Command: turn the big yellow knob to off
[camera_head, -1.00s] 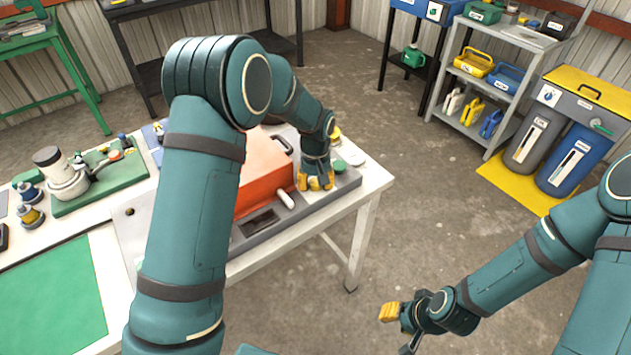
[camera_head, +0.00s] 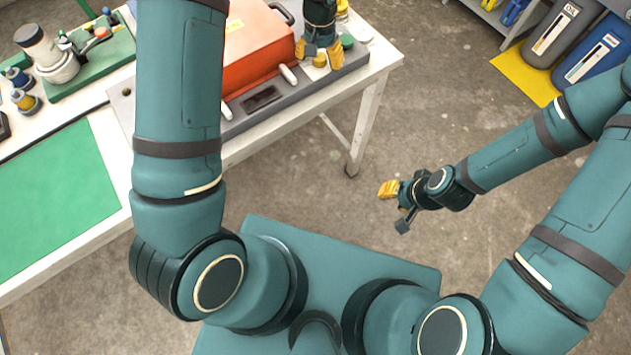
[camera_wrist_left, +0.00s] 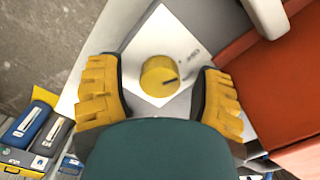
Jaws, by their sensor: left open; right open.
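The big yellow knob (camera_wrist_left: 159,76) is a round cap on a white square plate (camera_wrist_left: 187,44) in the left wrist view. A dark pointer line on its face points to the right, towards small markings too blurred to read. In the head view the knob (camera_head: 320,59) shows between the fingers of my left gripper (camera_head: 320,53). That gripper (camera_wrist_left: 162,98) is open, pointing down, with one yellow finger on each side of the knob. Gaps show between the fingers and the knob. My right gripper (camera_head: 389,190) is open and empty, out over the floor.
A red-orange box (camera_head: 258,50) with a black handle stands on the grey base beside the knob. A green button (camera_head: 347,41) is close to the right finger. The white table (camera_head: 385,55) ends just right of it. Open floor lies beyond.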

